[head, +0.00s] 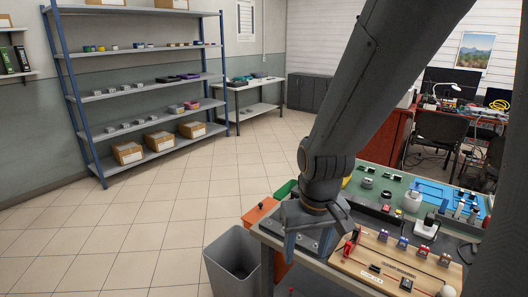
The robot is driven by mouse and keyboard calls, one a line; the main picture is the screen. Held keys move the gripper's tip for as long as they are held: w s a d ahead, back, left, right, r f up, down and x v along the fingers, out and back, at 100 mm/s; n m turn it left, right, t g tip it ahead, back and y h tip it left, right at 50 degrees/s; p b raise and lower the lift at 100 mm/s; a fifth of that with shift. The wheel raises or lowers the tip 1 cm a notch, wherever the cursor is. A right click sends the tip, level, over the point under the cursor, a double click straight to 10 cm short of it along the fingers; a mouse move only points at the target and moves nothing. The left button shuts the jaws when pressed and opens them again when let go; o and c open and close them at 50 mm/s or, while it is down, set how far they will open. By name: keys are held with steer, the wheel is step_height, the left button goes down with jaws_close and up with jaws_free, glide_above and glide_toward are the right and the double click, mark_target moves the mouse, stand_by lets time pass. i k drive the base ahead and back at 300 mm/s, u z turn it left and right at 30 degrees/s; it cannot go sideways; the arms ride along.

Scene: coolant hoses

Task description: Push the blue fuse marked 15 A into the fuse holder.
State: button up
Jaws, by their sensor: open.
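My gripper (308,246) hangs low over the near left corner of the bench, open, with its fingers pointing down. I cannot make out anything between the fingers. A wooden board (372,262) lies to the right of it, with a row of several small coloured pieces. One of these looks blue (402,243), but its marking is too small to read, so I cannot tell whether it is the 15 A fuse. I cannot identify the fuse holder; the gripper and arm hide part of the bench corner.
A red-handled tool (350,243) lies at the board's left end. Behind the board are a green mat (392,185), a blue tray (432,190) and a white device (426,228). A grey bin (232,262) stands on the floor left of the bench. Open tiled floor lies beyond.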

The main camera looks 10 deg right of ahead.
mark_target(404, 242)
steer(key=z, duration=2.3)
steer(key=i, duration=0.5)
steer(key=u, duration=1.8)
